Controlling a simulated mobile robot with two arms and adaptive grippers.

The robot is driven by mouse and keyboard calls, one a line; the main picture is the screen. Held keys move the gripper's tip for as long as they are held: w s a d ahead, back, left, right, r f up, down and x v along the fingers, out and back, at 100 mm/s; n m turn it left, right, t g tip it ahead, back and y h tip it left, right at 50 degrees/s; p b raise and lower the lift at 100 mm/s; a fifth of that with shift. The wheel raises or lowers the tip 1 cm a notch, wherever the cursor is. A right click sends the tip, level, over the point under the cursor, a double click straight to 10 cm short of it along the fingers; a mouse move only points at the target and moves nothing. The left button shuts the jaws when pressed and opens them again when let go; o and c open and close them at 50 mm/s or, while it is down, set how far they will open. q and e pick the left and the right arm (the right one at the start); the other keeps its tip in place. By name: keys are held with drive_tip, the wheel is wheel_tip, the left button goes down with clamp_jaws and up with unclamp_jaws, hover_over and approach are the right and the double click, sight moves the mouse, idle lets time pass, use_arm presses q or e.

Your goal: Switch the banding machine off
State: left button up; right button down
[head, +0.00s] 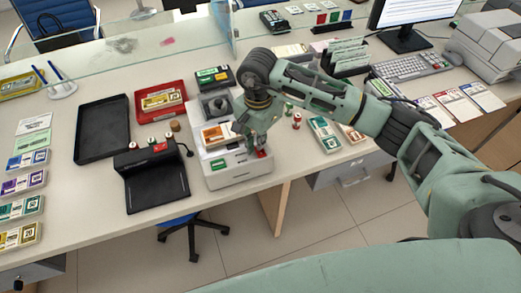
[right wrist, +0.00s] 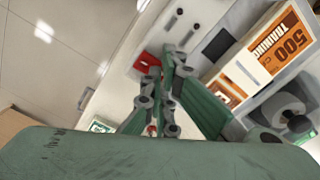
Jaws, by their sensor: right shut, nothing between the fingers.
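The banding machine (head: 238,174) is a pale grey box standing at the counter's front edge in the head view. An orange note bundle marked 500 (right wrist: 272,48) lies in it. Its red switch (head: 262,154) is at the front right corner; it also shows in the right wrist view (right wrist: 143,64). My right gripper (head: 252,148) is shut and empty, pointing down over the machine's front. In the right wrist view its fingertips (right wrist: 173,56) are right beside the red switch and partly cover it; I cannot tell whether they touch. The switch's position is unclear. My left gripper is out of view.
Left of the machine are a black device (head: 157,180), a red tray (head: 162,115) and a black tray (head: 102,142). Several small stamps and a green note bundle (head: 324,133) lie to its right. A glass screen (head: 120,42) runs along the back.

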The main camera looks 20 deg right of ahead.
drive_tip(key=shift+r+p, duration=1.45)
drive_tip(key=shift+r, duration=2.05)
